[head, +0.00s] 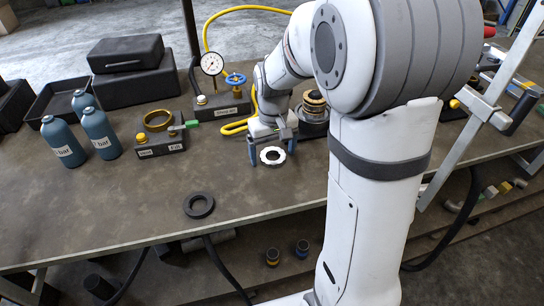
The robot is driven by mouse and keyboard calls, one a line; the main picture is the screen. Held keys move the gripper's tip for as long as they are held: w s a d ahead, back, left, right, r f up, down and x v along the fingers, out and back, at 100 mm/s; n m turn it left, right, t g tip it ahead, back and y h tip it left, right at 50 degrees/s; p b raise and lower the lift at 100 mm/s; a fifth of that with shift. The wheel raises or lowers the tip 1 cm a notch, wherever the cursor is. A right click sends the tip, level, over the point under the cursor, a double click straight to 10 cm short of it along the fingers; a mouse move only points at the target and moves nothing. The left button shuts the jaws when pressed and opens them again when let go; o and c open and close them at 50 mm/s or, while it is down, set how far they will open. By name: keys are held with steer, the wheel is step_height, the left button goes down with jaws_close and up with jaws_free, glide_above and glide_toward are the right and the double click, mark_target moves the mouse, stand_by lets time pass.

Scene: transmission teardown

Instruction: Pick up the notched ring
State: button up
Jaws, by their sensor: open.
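A white ring with a notched outer edge and a dark centre (264,158) shows just below my gripper, over the bench's front half. My gripper (272,152) points down with its two blue-grey fingers apart, one to each side of the ring as seen from the head. The fingers look open. I cannot tell whether they touch the ring or how high they are above the bench top. A plain dark ring (199,205) lies flat nearer the bench's front edge, to the left.
The bench (110,205) is clear at front left. Several blue bottles (99,133), a box with a brass ring (158,121), a gauge stand (211,65) and black cases (130,70) stand behind. A stacked round assembly (314,106) is close behind my gripper.

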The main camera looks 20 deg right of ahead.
steer(key=c, duration=1.2)
steer(key=shift+r, duration=0.1)
steer(key=shift+c, duration=0.2)
